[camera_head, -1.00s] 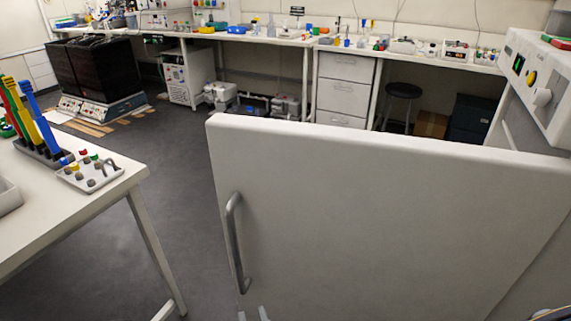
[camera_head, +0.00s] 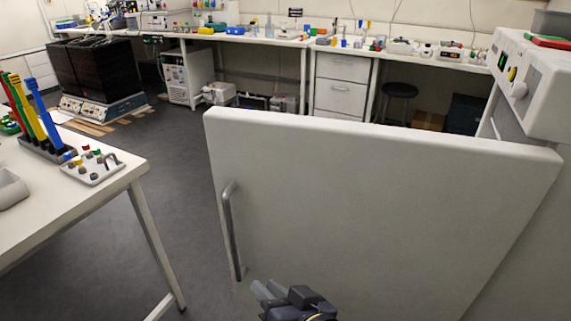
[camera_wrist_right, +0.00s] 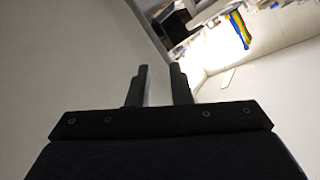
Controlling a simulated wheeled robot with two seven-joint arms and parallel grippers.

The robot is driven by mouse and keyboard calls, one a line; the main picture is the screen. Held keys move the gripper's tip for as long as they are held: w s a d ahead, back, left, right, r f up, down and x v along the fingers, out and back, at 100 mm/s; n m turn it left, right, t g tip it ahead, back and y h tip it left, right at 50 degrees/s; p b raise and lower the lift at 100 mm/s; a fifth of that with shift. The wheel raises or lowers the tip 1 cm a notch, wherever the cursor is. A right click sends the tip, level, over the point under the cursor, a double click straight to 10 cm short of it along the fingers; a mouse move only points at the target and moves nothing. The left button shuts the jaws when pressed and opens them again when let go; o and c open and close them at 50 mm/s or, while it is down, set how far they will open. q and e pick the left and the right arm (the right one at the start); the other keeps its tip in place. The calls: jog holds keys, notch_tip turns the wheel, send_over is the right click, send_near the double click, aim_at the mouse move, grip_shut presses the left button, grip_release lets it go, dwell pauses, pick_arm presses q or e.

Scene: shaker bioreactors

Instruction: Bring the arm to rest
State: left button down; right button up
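My right gripper (camera_head: 265,289) shows at the bottom of the head view, in front of the large white door (camera_head: 390,220) and just right of the lower end of its grey handle (camera_head: 231,232). It is apart from the handle. In the right wrist view the two dark fingers (camera_wrist_right: 160,82) stand apart with nothing between them, so the gripper is open and empty. A plain pale surface fills the left of that view. Whether the gripper touches the door is hard to tell. My left gripper is not in view.
A white table (camera_head: 75,215) at the left holds a rack of coloured tools (camera_head: 50,145) and a small tray (camera_head: 93,168). A white machine (camera_head: 532,85) with a control panel stands behind the door at the right. Open grey floor (camera_head: 165,190) lies between table and door.

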jog(key=d+g, duration=0.2)
jog(key=d, duration=0.8)
jog(key=s+d+f+m+g+h, duration=0.2)
jog(key=s+d, duration=0.3)
jog(key=d, duration=0.2)
jog(key=s+d+f+m+g+h, duration=0.1)
jog(key=s+d+f+g+h, duration=0.2)
jog(key=d, duration=0.4)
notch_tip(320, 180, up, 14)
jog(key=t+p, duration=0.1)
jog(key=p, duration=1.2)
jog(key=shift+s+a+y, duration=0.3)
jog(key=shift+s+a, duration=0.05)
jog(key=shift+a, duration=0.05)
